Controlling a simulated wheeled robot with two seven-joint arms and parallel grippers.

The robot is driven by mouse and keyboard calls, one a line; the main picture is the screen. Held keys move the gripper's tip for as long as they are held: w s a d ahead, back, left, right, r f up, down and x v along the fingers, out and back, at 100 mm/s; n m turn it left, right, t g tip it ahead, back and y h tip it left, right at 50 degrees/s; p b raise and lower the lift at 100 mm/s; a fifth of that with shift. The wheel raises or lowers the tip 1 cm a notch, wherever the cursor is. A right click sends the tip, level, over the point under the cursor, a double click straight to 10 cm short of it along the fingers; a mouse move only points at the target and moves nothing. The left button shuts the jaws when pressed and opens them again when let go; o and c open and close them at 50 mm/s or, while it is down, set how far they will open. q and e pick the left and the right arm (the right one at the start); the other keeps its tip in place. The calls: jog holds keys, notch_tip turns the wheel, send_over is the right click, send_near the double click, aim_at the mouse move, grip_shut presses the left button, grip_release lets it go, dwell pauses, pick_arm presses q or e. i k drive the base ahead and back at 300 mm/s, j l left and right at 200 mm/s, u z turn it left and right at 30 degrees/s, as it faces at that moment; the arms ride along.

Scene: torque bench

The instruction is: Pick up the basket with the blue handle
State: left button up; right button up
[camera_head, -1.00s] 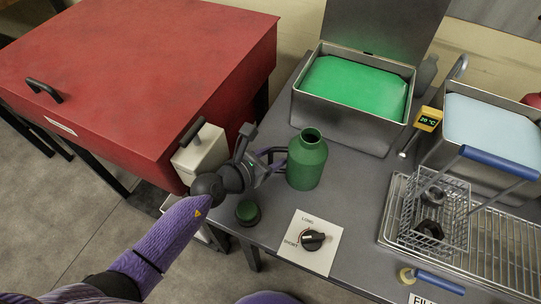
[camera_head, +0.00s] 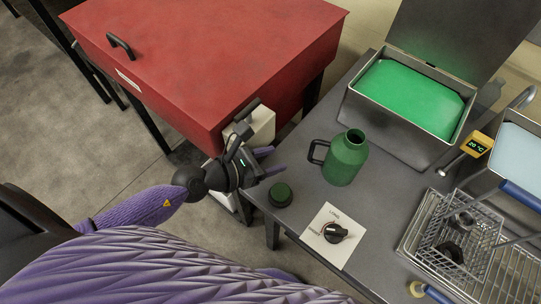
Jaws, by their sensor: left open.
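The wire basket (camera_head: 440,257) stands on the draining rack at the right of the bench and holds dark parts. Its blue handle (camera_head: 519,195) sticks out to the upper right and is cut by the picture's right edge. My left gripper (camera_head: 269,163) is open and empty at the bench's left edge, left of the green jug (camera_head: 346,158) and far from the basket. It is apart from the jug, whose black handle faces it. My right gripper is not in view.
A dark green cap (camera_head: 281,194) and a dial on a white plate (camera_head: 335,233) lie on the bench. A tank of green liquid (camera_head: 382,114) stands behind, near a yellow 20 °C display (camera_head: 478,144). A red cabinet (camera_head: 210,60) stands left.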

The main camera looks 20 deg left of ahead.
aim_at(509, 188)
jog(key=k+j+z, duration=0.1)
jog(key=z, duration=0.6)
jog(key=i+z, duration=0.1)
jog(key=z, duration=0.6)
